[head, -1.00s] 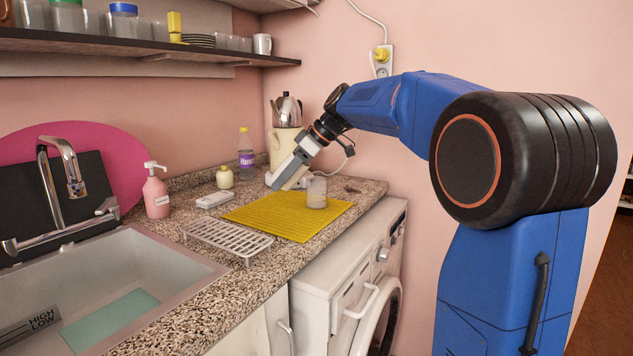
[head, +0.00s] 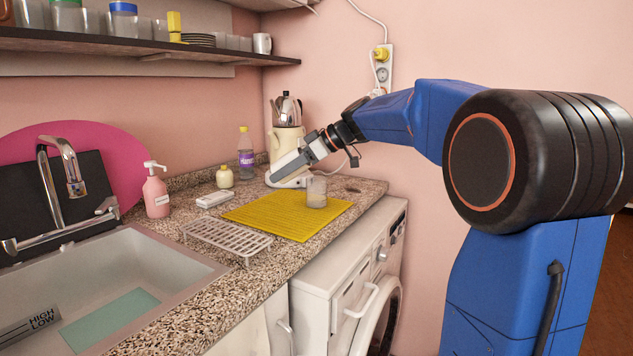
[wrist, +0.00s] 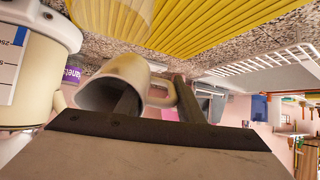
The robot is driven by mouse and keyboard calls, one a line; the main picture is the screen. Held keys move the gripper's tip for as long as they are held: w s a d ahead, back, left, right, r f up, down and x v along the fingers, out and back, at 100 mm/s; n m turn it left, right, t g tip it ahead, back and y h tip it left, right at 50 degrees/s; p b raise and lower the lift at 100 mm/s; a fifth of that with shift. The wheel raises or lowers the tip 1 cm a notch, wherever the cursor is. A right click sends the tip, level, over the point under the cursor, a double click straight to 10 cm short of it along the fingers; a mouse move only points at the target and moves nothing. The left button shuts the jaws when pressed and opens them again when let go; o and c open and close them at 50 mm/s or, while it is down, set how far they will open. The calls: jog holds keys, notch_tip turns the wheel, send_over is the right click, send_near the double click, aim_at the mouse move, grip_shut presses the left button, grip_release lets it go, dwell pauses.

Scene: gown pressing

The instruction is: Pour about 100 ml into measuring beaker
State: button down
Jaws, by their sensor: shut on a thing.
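The measuring beaker (head: 316,191) is a small clear vessel standing upright on the yellow mat, with pale contents low inside. My gripper (head: 276,176) reaches down-left over the counter, behind and left of the beaker. In the wrist view, my gripper (wrist: 158,104) is shut on a cream cup-like vessel (wrist: 125,72) with a loop handle. Its open mouth faces the camera, and a dark finger shows in the mouth. The vessel is mostly hidden behind my gripper in the head view. Its contents cannot be seen.
A cream kettle (head: 287,144) with a metal pot on top stands behind my gripper. A purple-labelled bottle (head: 246,155) is to its left. The yellow mat (head: 262,217) is otherwise clear. A white rack (head: 226,237) and the sink (head: 185,262) lie front left.

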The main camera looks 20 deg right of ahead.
jog(key=shift+r+t+y, duration=0.4)
jog(key=shift+y, duration=0.2)
dwell(0.4)
jog(key=shift+s+d, duration=0.1)
jog(key=shift+d, duration=0.05)
jog(key=shift+f+t+y, duration=0.2)
jog(key=shift+t+y, duration=0.3)
jog(key=shift+y, duration=0.3)
dwell(1.0)
jog(key=shift+s+d+r+t+y+p, duration=0.15)
jog(key=shift+d+r+t+y+p, duration=0.15)
jog(key=shift+y, duration=0.2)
jog(key=shift+a+r+t+y, duration=0.1)
jog(key=shift+r+t+y, duration=0.2)
jog(key=shift+y, duration=0.1)
dwell(0.6)
jog(key=shift+w+a+f+g+h, duration=0.25)
jog(key=shift+g+h, duration=0.25)
jog(key=shift+h, duration=0.25)
jog(key=shift+w+a+f+g+h, duration=0.1)
jog(key=shift+a+g+h, duration=0.15)
jog(key=shift+g+h, duration=0.4)
